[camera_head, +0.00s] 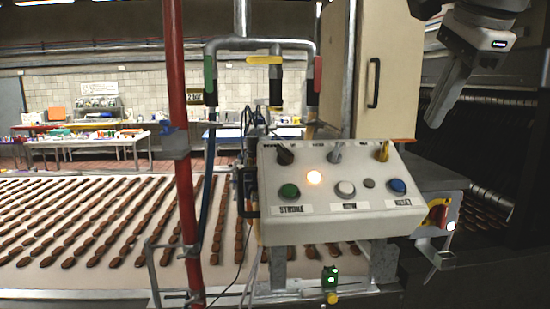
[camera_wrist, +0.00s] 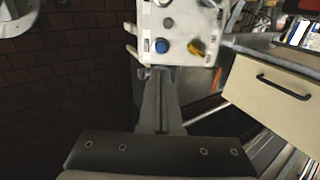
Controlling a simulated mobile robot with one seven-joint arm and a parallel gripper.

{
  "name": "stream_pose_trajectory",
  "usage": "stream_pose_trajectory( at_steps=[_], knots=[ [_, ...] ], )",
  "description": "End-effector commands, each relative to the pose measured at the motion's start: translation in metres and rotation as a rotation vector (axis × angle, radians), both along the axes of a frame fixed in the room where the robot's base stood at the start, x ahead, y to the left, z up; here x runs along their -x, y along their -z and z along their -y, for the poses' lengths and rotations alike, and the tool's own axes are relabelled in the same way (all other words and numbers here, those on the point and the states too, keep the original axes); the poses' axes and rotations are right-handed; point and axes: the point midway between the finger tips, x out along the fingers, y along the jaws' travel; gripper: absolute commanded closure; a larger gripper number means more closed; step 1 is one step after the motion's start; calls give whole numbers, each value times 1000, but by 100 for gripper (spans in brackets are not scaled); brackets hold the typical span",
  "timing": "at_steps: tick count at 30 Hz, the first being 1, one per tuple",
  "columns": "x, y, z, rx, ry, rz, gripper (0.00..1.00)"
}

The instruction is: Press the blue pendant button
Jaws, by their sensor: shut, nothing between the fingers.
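The blue button (camera_head: 397,186) is at the right end of the lower row on the sloped face of the white control box (camera_head: 330,229). In the wrist view the blue button (camera_wrist: 162,46) shows just beyond the fingertips, near the edge of the box (camera_wrist: 152,22). My gripper (camera_head: 436,121) hangs at the upper right in the head view, above and to the right of the button and apart from it. In the wrist view my gripper (camera_wrist: 157,72) has its fingers together, with nothing between them. The button's face is not covered in either view.
A green button (camera_head: 289,191), a white button (camera_head: 346,188), a lit lamp (camera_head: 314,178) and several switches share the panel. A red-and-yellow switch (camera_head: 438,212) sits right of the box. A cream cabinet (camera_head: 386,60) stands behind; a red post (camera_head: 178,130) rises left.

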Motion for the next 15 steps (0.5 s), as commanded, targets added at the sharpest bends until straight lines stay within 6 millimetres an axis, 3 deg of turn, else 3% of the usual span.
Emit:
stream_pose_trajectory(
  at_steps=[15],
  knots=[
    [-2, 3, 0, -4, 7, 0, 100]
  ],
)
